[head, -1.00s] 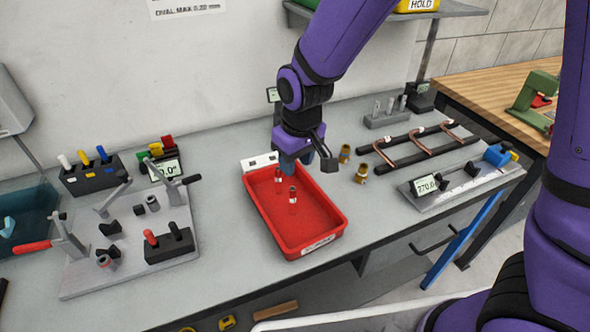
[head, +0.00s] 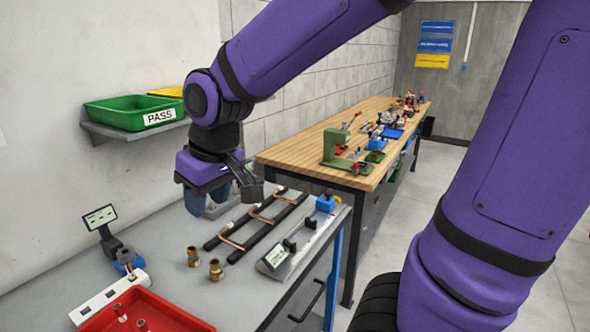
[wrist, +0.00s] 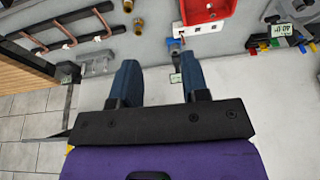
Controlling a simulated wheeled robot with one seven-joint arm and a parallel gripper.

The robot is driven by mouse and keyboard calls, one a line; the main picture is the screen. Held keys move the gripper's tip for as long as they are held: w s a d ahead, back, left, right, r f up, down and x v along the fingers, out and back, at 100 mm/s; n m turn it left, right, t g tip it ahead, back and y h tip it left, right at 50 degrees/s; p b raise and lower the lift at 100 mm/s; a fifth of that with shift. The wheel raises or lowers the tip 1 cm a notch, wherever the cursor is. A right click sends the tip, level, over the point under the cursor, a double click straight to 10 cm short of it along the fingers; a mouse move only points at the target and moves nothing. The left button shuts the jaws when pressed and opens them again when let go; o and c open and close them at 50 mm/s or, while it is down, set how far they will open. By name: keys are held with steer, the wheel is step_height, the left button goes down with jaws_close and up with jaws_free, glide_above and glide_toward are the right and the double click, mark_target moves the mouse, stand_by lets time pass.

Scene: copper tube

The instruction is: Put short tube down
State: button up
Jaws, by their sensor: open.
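My gripper (head: 206,199) is open and empty, raised above the bench left of the black rails. Its two blue fingers stand apart in the wrist view (wrist: 157,75), with nothing between them. Two small copper tube pieces with pale bands stand in the red tray (head: 178,308): one piece (head: 120,312) near its back wall, the other (head: 143,326) cut by the lower picture edge. I cannot tell which of them is the short tube. The tray also shows at the top of the wrist view (wrist: 222,8).
Two brass fittings (head: 193,257) stand right of the tray. Bent copper tubes (head: 262,216) lie across black rails. A blue fixture (head: 127,262) and a small display (head: 100,216) stand behind the tray. A green PASS bin (head: 130,112) sits on a wall shelf. Bare bench lies left of the fittings.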

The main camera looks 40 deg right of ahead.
steer(key=s+d+r+m+t, duration=0.1)
steer(key=s+d+r, duration=0.2)
steer(key=s, duration=0.3)
steer(key=s+d+r+m+t+h, duration=0.1)
steer(key=s+d+r+m, duration=0.1)
steer(key=s+d, duration=0.4)
steer(key=shift+s+r, duration=0.15)
steer(key=shift+r, duration=0.5)
